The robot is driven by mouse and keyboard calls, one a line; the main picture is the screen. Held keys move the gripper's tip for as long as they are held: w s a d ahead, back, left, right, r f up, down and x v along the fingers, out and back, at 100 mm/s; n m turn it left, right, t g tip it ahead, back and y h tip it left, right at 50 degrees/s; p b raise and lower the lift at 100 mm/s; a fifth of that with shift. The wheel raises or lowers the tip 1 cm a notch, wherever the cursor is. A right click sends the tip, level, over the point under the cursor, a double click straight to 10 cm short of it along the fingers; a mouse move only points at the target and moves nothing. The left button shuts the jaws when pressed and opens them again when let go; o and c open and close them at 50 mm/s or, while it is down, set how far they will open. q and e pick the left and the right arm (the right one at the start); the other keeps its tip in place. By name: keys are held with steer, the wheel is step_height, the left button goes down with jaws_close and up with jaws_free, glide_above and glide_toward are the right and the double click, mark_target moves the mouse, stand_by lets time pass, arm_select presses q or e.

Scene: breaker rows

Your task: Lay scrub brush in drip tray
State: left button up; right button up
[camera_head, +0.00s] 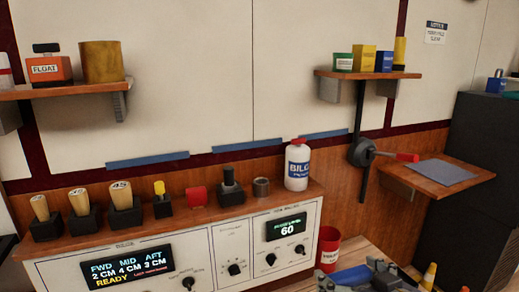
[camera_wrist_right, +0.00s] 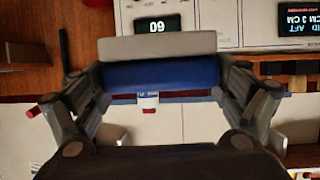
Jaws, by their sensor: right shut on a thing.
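My right gripper (camera_head: 368,278) is low in the head view, above a wooden surface at the bottom edge. It is shut on the scrub brush (camera_head: 351,275), a blue block with a pale grey side. In the right wrist view the brush (camera_wrist_right: 160,73) lies crosswise between the two fingers of the gripper (camera_wrist_right: 165,80), its grey side facing the console. The lower part of the gripper is cut off in the head view. I cannot make out a drip tray in either view. My left gripper is not in view.
A red cup (camera_head: 328,248) and a yellow-orange cone (camera_head: 429,276) stand near the gripper. A small right shelf (camera_head: 455,190) holds a flat grey-blue sheet (camera_head: 440,172).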

mark_target(339, 279)
steer(key=s+n+y+p, duration=0.1)
steer(key=p, duration=0.1)
steer(key=s+r+n+g+y+p, duration=0.1)
steer(key=p, duration=0.1)
steer(key=s+r+n+g+y+p, duration=0.1)
steer(key=n+y+p, duration=0.1)
steer(key=shift+s+a+p, duration=0.1)
steer(key=shift+s+p, duration=0.2)
steer(key=shift+s, duration=0.1)
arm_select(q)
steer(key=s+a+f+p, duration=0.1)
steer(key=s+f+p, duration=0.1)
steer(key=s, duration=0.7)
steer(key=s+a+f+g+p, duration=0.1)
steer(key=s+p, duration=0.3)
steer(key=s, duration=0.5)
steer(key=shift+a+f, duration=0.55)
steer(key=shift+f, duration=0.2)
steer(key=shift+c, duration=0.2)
arm_select(e)
steer(key=s+d+r+n+g+y, duration=0.1)
steer(key=s+r+n+g+y, duration=0.2)
steer(key=s+r, duration=0.2)
steer(key=shift+s+d+r+n, duration=0.25)
steer(key=shift+s+r+n, duration=0.15)
steer(key=shift+r, duration=0.2)
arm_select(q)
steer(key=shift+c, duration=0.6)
